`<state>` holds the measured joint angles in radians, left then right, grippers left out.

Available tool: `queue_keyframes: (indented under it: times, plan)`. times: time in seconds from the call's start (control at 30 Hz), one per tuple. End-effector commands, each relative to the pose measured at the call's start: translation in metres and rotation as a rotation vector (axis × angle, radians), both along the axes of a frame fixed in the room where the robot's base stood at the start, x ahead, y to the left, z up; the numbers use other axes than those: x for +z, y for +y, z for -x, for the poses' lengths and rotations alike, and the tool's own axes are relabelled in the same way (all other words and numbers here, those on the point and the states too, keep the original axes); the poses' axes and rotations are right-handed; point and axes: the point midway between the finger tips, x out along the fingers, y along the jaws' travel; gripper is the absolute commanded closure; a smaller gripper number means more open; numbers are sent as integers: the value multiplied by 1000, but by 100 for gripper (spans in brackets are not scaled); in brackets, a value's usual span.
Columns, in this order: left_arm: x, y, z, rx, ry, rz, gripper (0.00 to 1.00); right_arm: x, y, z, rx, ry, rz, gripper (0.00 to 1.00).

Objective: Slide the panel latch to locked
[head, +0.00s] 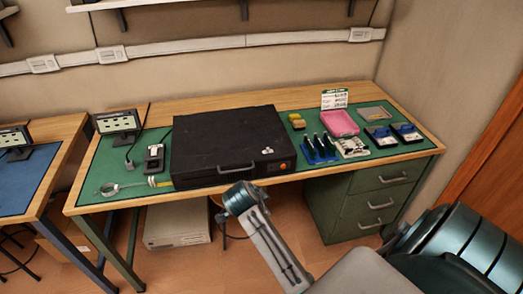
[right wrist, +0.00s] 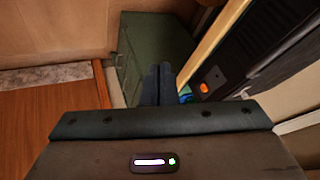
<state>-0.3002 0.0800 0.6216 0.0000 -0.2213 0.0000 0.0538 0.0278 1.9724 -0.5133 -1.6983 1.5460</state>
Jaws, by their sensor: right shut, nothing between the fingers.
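A black case (head: 225,140) with a front handle lies on the green mat of the desk. An orange round button (head: 283,166) and white dots sit at its front right; no latch can be made out clearly on it. A small dark device (head: 153,160) with a pale face stands left of the case. My right arm reaches in from the lower right, its wrist in front of the desk edge below the case. My right gripper (right wrist: 158,85) is shut and empty in the right wrist view, left of the case's front (right wrist: 245,70) and its orange button. My left gripper is out of view.
Right of the case are a blue rack with dark tools (head: 320,150), a pink tray (head: 339,123) and small boxes. A ring-shaped metal tool (head: 110,189) lies at the front left. A green drawer cabinet (head: 370,197) stands under the desk's right side.

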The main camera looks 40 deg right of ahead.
Motion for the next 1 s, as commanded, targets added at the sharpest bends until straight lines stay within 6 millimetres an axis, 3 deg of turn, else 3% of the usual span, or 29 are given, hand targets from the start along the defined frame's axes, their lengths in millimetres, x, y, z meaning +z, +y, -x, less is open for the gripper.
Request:
queue_keyframes:
  times: [0.1, 0.3, 0.5, 0.7, 1.0]
  plan:
    - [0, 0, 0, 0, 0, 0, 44, 20, -5, -33, -215, -126, -12, 100]
    - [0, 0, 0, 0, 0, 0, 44, 57, -12, -80, -569, -355, -24, 100]
    - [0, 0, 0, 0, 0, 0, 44, 90, -16, -113, -832, -556, -33, 100]
    - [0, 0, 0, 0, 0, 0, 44, 108, -17, -128, -955, -662, -37, 100]
    - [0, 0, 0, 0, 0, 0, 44, 110, -17, -129, -973, -679, -39, 100]
